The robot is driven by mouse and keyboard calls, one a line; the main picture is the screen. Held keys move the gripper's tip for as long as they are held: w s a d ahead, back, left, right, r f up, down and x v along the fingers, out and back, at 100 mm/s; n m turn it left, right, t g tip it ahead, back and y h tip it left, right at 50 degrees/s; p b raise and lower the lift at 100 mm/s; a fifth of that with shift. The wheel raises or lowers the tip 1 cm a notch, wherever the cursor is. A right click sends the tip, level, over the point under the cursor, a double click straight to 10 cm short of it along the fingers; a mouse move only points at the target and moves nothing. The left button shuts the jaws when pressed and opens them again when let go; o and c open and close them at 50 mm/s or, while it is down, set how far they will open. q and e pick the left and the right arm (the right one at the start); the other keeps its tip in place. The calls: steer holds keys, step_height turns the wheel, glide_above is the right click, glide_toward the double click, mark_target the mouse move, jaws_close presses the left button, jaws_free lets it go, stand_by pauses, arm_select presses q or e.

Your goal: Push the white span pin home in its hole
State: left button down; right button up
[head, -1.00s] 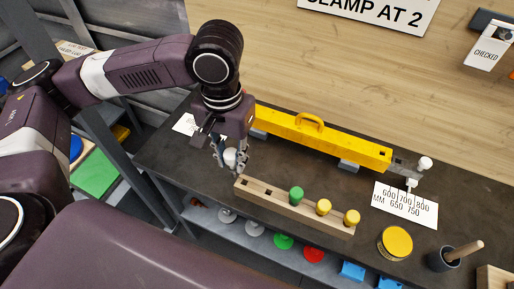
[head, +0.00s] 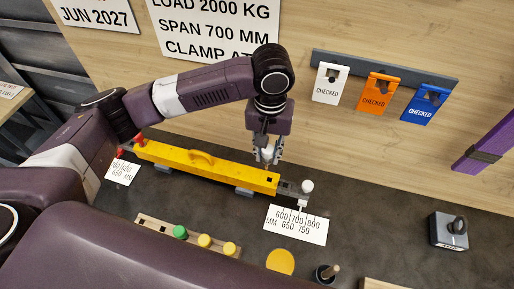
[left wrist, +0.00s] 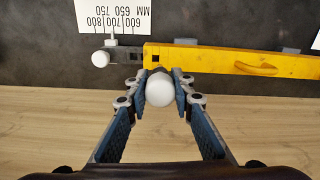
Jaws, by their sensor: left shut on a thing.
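My left gripper (head: 266,158) is shut on the white span pin, whose round white head (left wrist: 159,88) shows between the fingers in the left wrist view. In the head view the pin is mostly hidden by the fingers. The gripper hangs over the back side of the yellow beam (head: 205,167), near its right end. The beam also shows in the left wrist view (left wrist: 210,60). A grey slide (head: 289,187) with a white knob (head: 307,186) sticks out of that end. Whether the pin's tip touches the beam cannot be told. My right gripper is not in view.
A scale card (head: 296,225) lies in front of the slide. A wooden rack (head: 155,222) holds green and yellow pins. A yellow disc (head: 280,262) and a dark cup (head: 325,274) stand nearer. Checked tags (head: 375,92) hang on the back wall.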

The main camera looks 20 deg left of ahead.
arm_select(q)
steer(key=shift+w+d+r, duration=0.1)
steer(key=shift+w+d, duration=0.15)
steer(key=shift+d, duration=0.2)
steer(key=shift+s+a, duration=0.1)
steer(key=shift+a, duration=0.1)
steer(key=shift+d+r+p, duration=0.15)
steer(key=shift+d+p, duration=0.05)
steer(key=shift+p, duration=0.85)
steer(key=shift+f+b, duration=0.4)
steer(key=shift+f, duration=0.65)
step_height(320, 180, down, 4)
steer(key=shift+b, duration=0.6)
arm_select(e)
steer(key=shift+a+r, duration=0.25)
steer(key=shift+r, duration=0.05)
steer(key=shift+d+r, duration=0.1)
